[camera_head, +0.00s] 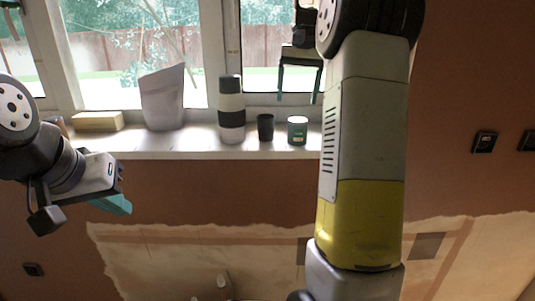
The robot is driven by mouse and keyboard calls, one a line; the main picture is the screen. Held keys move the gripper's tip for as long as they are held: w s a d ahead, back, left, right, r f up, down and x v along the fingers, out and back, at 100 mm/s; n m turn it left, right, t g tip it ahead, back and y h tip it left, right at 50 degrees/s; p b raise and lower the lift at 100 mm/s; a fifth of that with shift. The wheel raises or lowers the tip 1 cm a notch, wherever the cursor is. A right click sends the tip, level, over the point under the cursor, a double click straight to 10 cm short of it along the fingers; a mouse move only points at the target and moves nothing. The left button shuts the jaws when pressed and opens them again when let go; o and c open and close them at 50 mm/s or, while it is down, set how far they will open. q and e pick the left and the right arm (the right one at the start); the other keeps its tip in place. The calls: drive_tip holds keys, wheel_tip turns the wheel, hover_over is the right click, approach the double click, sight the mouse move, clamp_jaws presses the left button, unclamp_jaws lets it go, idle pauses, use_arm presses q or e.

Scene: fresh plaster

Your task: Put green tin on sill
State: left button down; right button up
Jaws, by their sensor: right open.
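The green tin (297,131), with a pale top and a light label, stands upright on the white window sill (190,146), near its right part. My left gripper (118,204) is at the left, in front of and below the sill. Its teal fingers are seen from the side, and the gap between them is not clear.
On the sill stand a dark cup (265,127) just left of the tin, a black-and-white striped cylinder (231,112), a pale pouch (163,98) and a yellowish block (98,121). The window is behind. My right arm covers the sill's right end.

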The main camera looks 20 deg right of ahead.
drive_tip(key=s+a+f+n+t+y, duration=0.1)
drive_tip(key=s+a, duration=0.3)
drive_tip(key=s, duration=0.3)
drive_tip(key=s+a+n+t, duration=0.1)
drive_tip(key=s+a+t, duration=0.1)
drive_tip(key=s+a, duration=0.3)
drive_tip(key=s+a+f+n+t, duration=0.1)
drive_tip(key=s+a+f, duration=0.1)
drive_tip(key=s+f, duration=0.3)
drive_tip(key=s+a+f+n+t, duration=0.1)
drive_tip(key=s+a+f, duration=0.2)
drive_tip(key=s, duration=0.6)
drive_tip(key=shift+s+f+y, duration=0.2)
drive_tip(key=shift+f+y, duration=0.2)
drive_tip(key=shift+f, duration=0.55)
drive_tip(key=shift+a, duration=0.1)
